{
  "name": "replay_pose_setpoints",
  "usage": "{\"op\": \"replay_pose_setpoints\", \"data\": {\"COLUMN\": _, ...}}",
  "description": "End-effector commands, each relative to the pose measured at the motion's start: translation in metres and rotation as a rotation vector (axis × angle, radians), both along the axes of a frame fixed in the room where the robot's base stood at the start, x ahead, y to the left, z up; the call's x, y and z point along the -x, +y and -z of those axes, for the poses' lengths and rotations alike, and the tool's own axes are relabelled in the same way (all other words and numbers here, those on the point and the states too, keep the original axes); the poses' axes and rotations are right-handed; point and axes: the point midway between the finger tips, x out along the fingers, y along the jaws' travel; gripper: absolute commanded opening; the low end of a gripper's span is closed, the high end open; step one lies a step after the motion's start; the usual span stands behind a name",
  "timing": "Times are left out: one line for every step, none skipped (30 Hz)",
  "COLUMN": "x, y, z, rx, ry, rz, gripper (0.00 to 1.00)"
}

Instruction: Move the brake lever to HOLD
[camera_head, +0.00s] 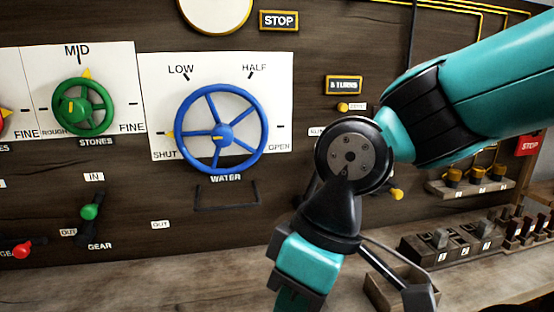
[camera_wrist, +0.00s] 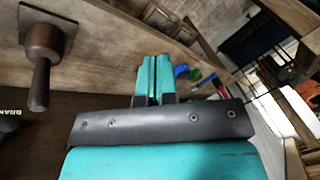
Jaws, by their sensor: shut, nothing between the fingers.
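A dark brown handle on a square plate (camera_wrist: 40,65) shows at upper left in the wrist view. My gripper (camera_wrist: 152,80) has its two teal fingers together, with nothing between them, and is apart from that handle. In the head view my wrist hangs in front of the panel and hides part of it; the fingertips cannot be made out there.
A blue WATER wheel (camera_head: 220,130), a green STONES wheel (camera_head: 83,107) and a green-knobbed GEAR lever (camera_head: 89,212) stick out of the panel (camera_head: 130,190). An open wooden box (camera_head: 385,292) and a switch block (camera_head: 450,245) stand at right. The ledge at lower left is clear.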

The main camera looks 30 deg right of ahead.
Motion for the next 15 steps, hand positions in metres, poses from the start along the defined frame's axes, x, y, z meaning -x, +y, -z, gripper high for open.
{"op": "replay_pose_setpoints", "data": {"x": 0.0, "y": 0.0, "z": 0.0, "rx": 0.0, "ry": 0.0, "rz": 0.0, "gripper": 0.0}}
{"op": "replay_pose_setpoints", "data": {"x": 0.0, "y": 0.0, "z": 0.0, "rx": 0.0, "ry": 0.0, "rz": 0.0, "gripper": 0.0}}
{"op": "replay_pose_setpoints", "data": {"x": 0.0, "y": 0.0, "z": 0.0, "rx": 0.0, "ry": 0.0, "rz": 0.0, "gripper": 0.0}}
{"op": "replay_pose_setpoints", "data": {"x": 0.0, "y": 0.0, "z": 0.0, "rx": 0.0, "ry": 0.0, "rz": 0.0, "gripper": 0.0}}
{"op": "replay_pose_setpoints", "data": {"x": 0.0, "y": 0.0, "z": 0.0, "rx": 0.0, "ry": 0.0, "rz": 0.0, "gripper": 0.0}}
{"op": "replay_pose_setpoints", "data": {"x": 0.0, "y": 0.0, "z": 0.0, "rx": 0.0, "ry": 0.0, "rz": 0.0, "gripper": 0.0}}
{"op": "replay_pose_setpoints", "data": {"x": 0.0, "y": 0.0, "z": 0.0, "rx": 0.0, "ry": 0.0, "rz": 0.0, "gripper": 0.0}}
{"op": "replay_pose_setpoints", "data": {"x": 0.0, "y": 0.0, "z": 0.0, "rx": 0.0, "ry": 0.0, "rz": 0.0, "gripper": 0.0}}
{"op": "replay_pose_setpoints", "data": {"x": 0.0, "y": 0.0, "z": 0.0, "rx": 0.0, "ry": 0.0, "rz": 0.0, "gripper": 0.0}}
{"op": "replay_pose_setpoints", "data": {"x": 0.0, "y": 0.0, "z": 0.0, "rx": 0.0, "ry": 0.0, "rz": 0.0, "gripper": 0.0}}
{"op": "replay_pose_setpoints", "data": {"x": 0.0, "y": 0.0, "z": 0.0, "rx": 0.0, "ry": -0.001, "rz": 0.001, "gripper": 0.0}}
{"op": "replay_pose_setpoints", "data": {"x": -0.003, "y": -0.001, "z": -0.003, "rx": 0.005, "ry": -0.003, "rz": 0.008, "gripper": 0.0}}
{"op": "replay_pose_setpoints", "data": {"x": -0.008, "y": -0.002, "z": -0.006, "rx": 0.012, "ry": -0.008, "rz": 0.02, "gripper": 0.0}}
{"op": "replay_pose_setpoints", "data": {"x": -0.015, "y": -0.005, "z": -0.011, "rx": 0.024, "ry": -0.015, "rz": 0.039, "gripper": 0.0}}
{"op": "replay_pose_setpoints", "data": {"x": -0.029, "y": -0.013, "z": -0.019, "rx": 0.048, "ry": -0.028, "rz": 0.076, "gripper": 0.0}}
